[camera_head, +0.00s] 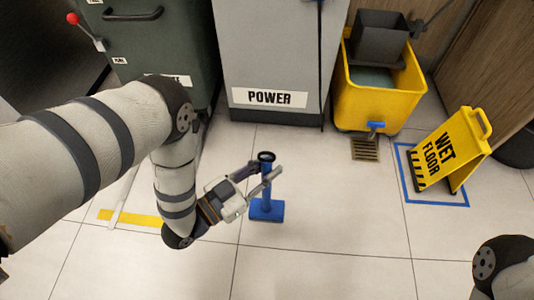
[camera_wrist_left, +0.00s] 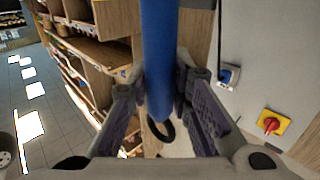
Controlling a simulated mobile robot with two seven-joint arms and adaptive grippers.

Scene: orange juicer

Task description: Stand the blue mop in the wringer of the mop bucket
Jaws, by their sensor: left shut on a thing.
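The blue mop (camera_head: 266,209) is upright on or just above the floor tiles, its blue foot down and a black ring at its top end. My left gripper (camera_head: 268,178) is shut on its handle, just below the ring. In the left wrist view the blue handle (camera_wrist_left: 159,60) runs between the two fingers (camera_wrist_left: 162,105). The yellow mop bucket (camera_head: 376,103) stands at the back right, with the dark grey wringer (camera_head: 380,40) at its top. The mop is apart from the bucket, to its front left. My right gripper is out of view.
A yellow wet floor sign (camera_head: 447,150) stands inside a blue floor outline at the right. A floor drain (camera_head: 364,149) lies before the bucket. A grey POWER cabinet (camera_head: 272,60) and a green cabinet (camera_head: 160,45) stand behind. The tiles in front are clear.

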